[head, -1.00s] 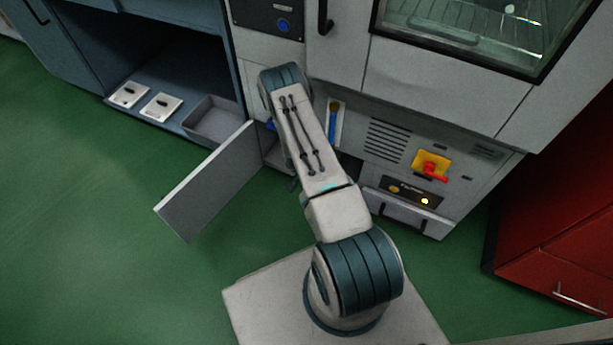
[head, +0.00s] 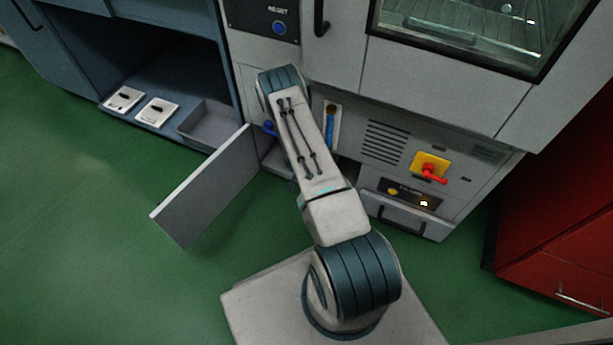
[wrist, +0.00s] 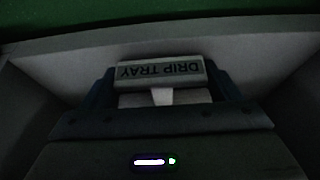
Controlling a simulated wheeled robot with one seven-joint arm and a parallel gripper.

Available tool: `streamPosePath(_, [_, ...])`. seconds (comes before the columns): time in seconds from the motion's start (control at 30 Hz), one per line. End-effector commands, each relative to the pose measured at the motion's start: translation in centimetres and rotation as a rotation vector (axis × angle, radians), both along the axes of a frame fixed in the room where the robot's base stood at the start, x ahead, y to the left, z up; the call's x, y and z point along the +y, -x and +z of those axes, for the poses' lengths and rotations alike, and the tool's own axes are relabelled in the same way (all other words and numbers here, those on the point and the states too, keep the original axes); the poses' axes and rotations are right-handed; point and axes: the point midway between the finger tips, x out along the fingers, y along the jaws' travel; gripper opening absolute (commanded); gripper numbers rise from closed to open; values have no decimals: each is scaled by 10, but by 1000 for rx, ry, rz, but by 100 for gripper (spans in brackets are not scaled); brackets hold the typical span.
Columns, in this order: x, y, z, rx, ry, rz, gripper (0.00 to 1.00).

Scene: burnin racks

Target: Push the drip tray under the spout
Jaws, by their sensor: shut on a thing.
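The drip tray shows in the wrist view as a pale block lettered "DRIP TRAY" (wrist: 160,70), upside down in the picture, in front of a wide grey wall. My gripper (wrist: 163,85) has one dark finger on each side of this block and is shut on it. In the head view my arm hides the gripper and the tray, inside the low opening of the grey machine. A small blue part (head: 269,128) shows just left of my arm at that opening. I cannot make out the spout itself.
A grey door (head: 205,190) stands open, left of my arm. A blue cabinet shelf holds a grey bin (head: 207,122) and two white plates. A red switch (head: 432,171) and a drawer handle (head: 403,213) are to the right. Green floor is clear at left.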

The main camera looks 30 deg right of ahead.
Motion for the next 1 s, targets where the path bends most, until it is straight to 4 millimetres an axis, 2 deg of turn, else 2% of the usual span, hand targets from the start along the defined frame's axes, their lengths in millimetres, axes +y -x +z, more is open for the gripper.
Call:
streamPosePath(0.37, [-5,-3,0,0,1,2,55])
streamPosePath(0.4, [-5,-3,0,0,1,2,92])
streamPosePath(0.43, [-5,-3,0,0,1,2,100])
streamPosePath(0.67, [-5,-3,1,0,0,1,100])
streamPosePath(0.77, [-3,-2,8,0,0,1,100])
streamPosePath(0.87, [2,1,23,0,0,2,100])
streamPosePath(1.0, [12,8,54,-1,0,4,100])
